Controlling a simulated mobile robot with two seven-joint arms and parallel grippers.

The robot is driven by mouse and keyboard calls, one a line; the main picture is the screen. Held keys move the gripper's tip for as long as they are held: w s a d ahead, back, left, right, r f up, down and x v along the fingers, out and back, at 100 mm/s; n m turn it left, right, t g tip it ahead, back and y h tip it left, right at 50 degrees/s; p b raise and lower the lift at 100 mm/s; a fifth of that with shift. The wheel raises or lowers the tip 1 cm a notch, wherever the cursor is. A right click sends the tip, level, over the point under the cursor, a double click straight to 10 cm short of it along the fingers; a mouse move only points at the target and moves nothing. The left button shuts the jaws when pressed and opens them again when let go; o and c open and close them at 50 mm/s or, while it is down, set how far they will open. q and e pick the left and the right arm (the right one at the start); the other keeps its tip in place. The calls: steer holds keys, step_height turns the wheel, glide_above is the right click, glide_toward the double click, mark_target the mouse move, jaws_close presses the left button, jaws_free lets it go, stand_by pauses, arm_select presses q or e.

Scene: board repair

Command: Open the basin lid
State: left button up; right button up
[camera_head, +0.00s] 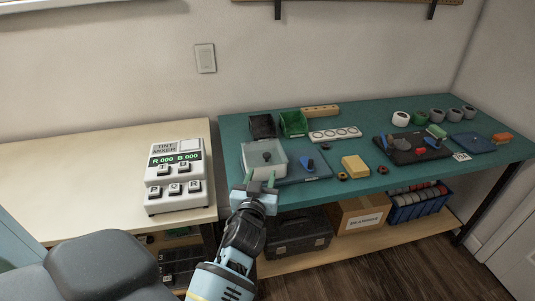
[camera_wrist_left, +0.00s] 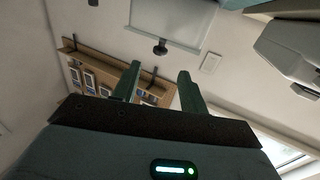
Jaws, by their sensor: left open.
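The basin (camera_head: 250,166) is a pale translucent box at the left front of the teal table. Its lid (camera_head: 275,152) with a dark round knob (camera_head: 266,156) appears to be on it. In the left wrist view the lid (camera_wrist_left: 185,18) shows at the top, and the knob (camera_wrist_left: 160,46) is ahead of the fingers. My left gripper (camera_head: 260,178) is open and empty at the basin's front, with its green fingertips just short of the knob; it also shows in the left wrist view (camera_wrist_left: 158,72). I see no contact. My right gripper is out of view.
A blue mat (camera_head: 318,170) lies right of the basin, with a yellow sponge (camera_head: 355,166) further right. Black (camera_head: 262,126) and green (camera_head: 293,123) bins stand behind. A tint mixer (camera_head: 178,178) stands on the left table. A wall shelf (camera_wrist_left: 90,70) shows in the wrist view.

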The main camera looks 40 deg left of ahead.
mark_target(266, 157)
arm_select(q)
steer(key=x, duration=0.6)
steer(key=shift+w+r, duration=0.1)
steer(key=shift+w+a, duration=0.4)
steer(key=shift+w, duration=0.2)
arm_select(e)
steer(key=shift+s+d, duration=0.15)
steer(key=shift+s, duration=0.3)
arm_select(q)
jaws_close()
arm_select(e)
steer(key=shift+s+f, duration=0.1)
